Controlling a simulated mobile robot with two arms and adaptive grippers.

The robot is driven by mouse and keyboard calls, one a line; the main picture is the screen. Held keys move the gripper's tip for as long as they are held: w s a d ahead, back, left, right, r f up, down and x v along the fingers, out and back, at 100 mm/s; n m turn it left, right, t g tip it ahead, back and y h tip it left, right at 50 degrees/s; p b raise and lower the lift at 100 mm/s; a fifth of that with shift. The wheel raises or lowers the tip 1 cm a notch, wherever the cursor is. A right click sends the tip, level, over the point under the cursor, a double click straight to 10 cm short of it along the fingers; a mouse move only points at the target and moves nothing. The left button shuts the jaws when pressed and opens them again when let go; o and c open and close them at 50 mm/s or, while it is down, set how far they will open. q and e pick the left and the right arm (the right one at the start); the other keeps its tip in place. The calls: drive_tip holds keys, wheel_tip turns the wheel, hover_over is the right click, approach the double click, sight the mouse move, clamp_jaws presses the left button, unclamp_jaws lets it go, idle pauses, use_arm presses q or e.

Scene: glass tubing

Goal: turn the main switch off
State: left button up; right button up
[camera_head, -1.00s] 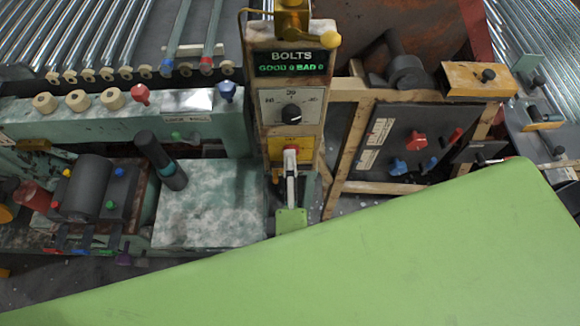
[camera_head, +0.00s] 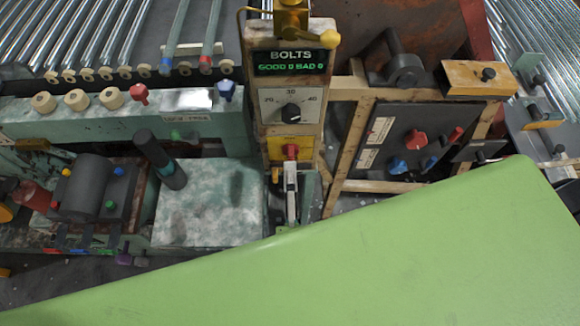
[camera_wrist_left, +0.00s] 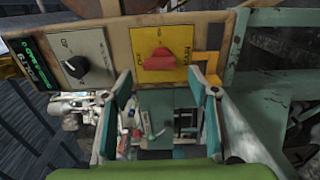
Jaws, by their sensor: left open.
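The main switch is a red knob (camera_head: 291,150) on a yellow plate (camera_head: 276,152) low on the wooden control post. In the left wrist view the red knob (camera_wrist_left: 157,60) sits on its yellow plate (camera_wrist_left: 178,38), its broad handle lying roughly across the picture. The small lettering on the plate is too blurred to read surely. My left gripper (camera_head: 291,172) is just below the knob in the head view. In the left wrist view its two teal fingers (camera_wrist_left: 160,82) are spread apart, with nothing between them, and the knob shows beyond the fingertips. My right gripper is not in view.
Above the switch are a black dial (camera_head: 291,112) and a lit BOLTS display (camera_head: 290,63). A dark panel with red and blue knobs (camera_head: 396,142) stands to the right. A mottled green box (camera_head: 212,205) is on the left. A large green surface (camera_head: 370,255) fills the foreground.

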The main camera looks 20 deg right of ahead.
use_arm(q)
drive_tip(key=shift+v, duration=1.85)
drive_tip(key=s+a+f+m+g, duration=0.2)
drive_tip(key=a+f+m+g, duration=0.15)
drive_tip(key=f, duration=0.75)
drive_tip(key=s+a+f+m+g, duration=0.25)
drive_tip(key=a+f+m, duration=0.2)
drive_tip(key=f, duration=0.75)
drive_tip(key=s+a+f+m+g, duration=0.25)
drive_tip(key=f+m, duration=0.25)
drive_tip(key=f, duration=0.6)
drive_tip(key=s+a+f+m+g+y, duration=0.2)
drive_tip(key=s+a+f+g, duration=0.2)
drive_tip(key=s+a+f, duration=0.3)
drive_tip(key=s+a+f+m+g+y, duration=0.2)
drive_tip(key=s+a+f, duration=0.6)
drive_tip(key=a, duration=0.7)
drive_tip(key=shift+s+f+g+y, duration=0.35)
drive_tip(key=shift+s+g+y, duration=0.25)
drive_tip(key=shift+g, duration=0.35)
drive_tip(key=shift+d+m, duration=0.1)
drive_tip(key=shift+m, duration=0.2)
